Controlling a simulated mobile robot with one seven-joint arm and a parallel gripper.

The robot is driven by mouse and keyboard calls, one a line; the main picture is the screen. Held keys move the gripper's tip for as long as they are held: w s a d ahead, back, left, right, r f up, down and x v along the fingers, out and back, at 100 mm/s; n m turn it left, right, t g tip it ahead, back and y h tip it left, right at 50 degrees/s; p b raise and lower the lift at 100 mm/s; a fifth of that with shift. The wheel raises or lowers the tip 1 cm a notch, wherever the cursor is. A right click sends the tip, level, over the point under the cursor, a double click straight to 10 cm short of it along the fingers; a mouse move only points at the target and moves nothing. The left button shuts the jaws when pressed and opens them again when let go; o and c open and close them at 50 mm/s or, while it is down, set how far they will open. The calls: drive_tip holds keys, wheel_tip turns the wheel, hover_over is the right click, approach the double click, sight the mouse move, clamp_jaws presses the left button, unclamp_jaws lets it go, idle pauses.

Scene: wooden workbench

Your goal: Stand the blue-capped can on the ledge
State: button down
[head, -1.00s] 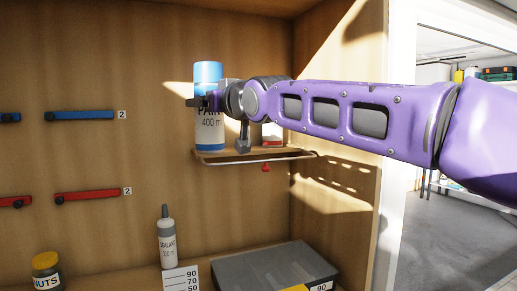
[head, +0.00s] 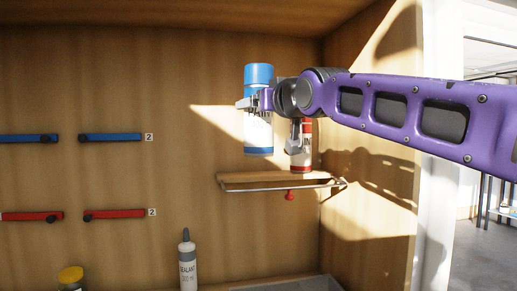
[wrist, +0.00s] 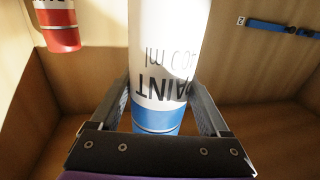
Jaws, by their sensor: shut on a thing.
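The blue-capped can (head: 258,135) is white with a blue cap and a blue band at its base, and it looks upright in the head view. My gripper (head: 254,101) is shut on it around its upper part. In the wrist view the can (wrist: 168,45) sits between the two fingers, its lettering upside down. The wooden ledge (head: 240,180) is on the back wall with a metal rail at its front. In the head view a gap shows between the can's base and the ledge, so the can is off it, over its left half. I cannot tell its exact depth.
A red-and-white can (head: 301,158) stands on the ledge just right of the held can, partly hidden by my gripper; it also shows in the wrist view (wrist: 57,25). A red knob (head: 290,196) hangs under the ledge. A sealant bottle (head: 187,265) stands below, left.

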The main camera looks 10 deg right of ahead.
drive_tip(key=w+p, duration=0.2)
drive_tip(key=w, duration=0.4)
drive_tip(key=w+f+p, duration=0.1)
drive_tip(key=w+p, duration=0.1)
drive_tip(key=w, duration=0.3)
drive_tip(key=w+f+p, duration=0.1)
drive_tip(key=w+p, duration=0.2)
drive_tip(key=w, duration=0.3)
drive_tip(key=shift+w+f, duration=0.15)
drive_tip(key=shift+w, duration=0.15)
wheel_tip(320, 180, down, 4)
drive_tip(key=shift+r, duration=0.1)
drive_tip(key=shift+w+f, duration=0.2)
drive_tip(key=shift+f, duration=0.15)
drive_tip(key=shift+f, duration=0.1)
drive_tip(key=shift+f, duration=0.15)
unclamp_jaws()
